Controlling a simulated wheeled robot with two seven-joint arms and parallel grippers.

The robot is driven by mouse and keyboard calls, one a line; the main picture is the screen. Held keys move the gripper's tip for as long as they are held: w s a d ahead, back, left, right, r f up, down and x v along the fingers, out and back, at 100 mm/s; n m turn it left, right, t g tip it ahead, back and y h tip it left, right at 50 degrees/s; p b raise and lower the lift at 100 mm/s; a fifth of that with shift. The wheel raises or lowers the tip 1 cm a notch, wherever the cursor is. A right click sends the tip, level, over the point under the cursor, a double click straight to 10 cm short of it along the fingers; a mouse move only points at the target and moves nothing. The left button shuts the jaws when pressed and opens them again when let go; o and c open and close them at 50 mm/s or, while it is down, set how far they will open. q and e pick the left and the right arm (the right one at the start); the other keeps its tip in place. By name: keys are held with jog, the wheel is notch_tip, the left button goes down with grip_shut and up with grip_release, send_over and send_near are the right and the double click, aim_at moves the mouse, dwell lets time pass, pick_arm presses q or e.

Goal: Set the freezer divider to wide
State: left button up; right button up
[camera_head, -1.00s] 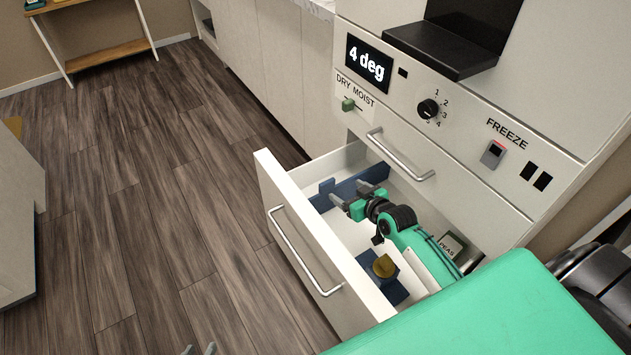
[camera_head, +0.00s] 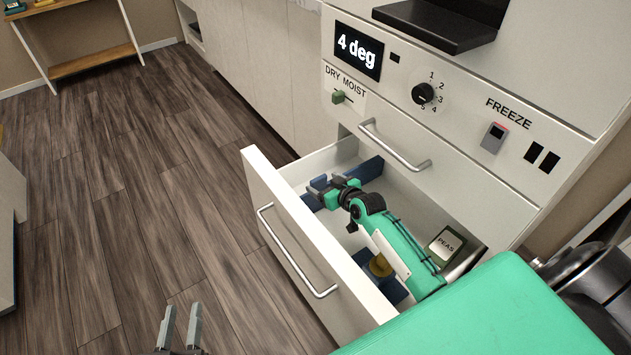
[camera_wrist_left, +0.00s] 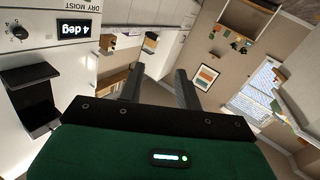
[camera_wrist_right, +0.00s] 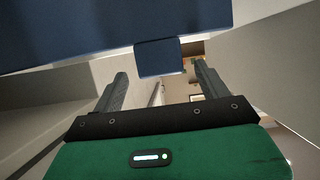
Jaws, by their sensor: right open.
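The freezer drawer (camera_head: 295,235) is pulled out. A dark blue divider (camera_head: 366,171) with a small tab (camera_head: 318,183) stands across its far left part. My right gripper (camera_head: 323,192) is inside the drawer, open, close to the tab. In the right wrist view the divider (camera_wrist_right: 60,40) fills the top, and its tab (camera_wrist_right: 158,58) hangs between the two open fingertips (camera_wrist_right: 160,76), with gaps on both sides. My left gripper (camera_head: 180,312) is open and empty over the floor outside the drawer; its fingers also show in the left wrist view (camera_wrist_left: 155,78).
A round yellow-brown item (camera_head: 380,265) sits by a blue block in the drawer's near part. A PEAS pack (camera_head: 445,243) lies at the drawer's back right. A closed drawer's handle (camera_head: 395,147) juts out above. The floor (camera_head: 110,220) left is clear.

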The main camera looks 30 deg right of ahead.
aim_at(320, 181)
jog(key=b+x, duration=0.1)
jog(key=x, duration=0.4)
pick_arm(q)
notch_tip(320, 181, up, 8)
jog(key=w+a+t, duration=0.1)
jog(key=a+t, duration=0.1)
jog(key=t, duration=0.3)
jog(key=shift+w+a, duration=0.15)
jog(key=shift+w, duration=0.25)
pick_arm(e)
jog(key=shift+w+f, duration=0.1)
jog(key=shift+w, duration=0.25)
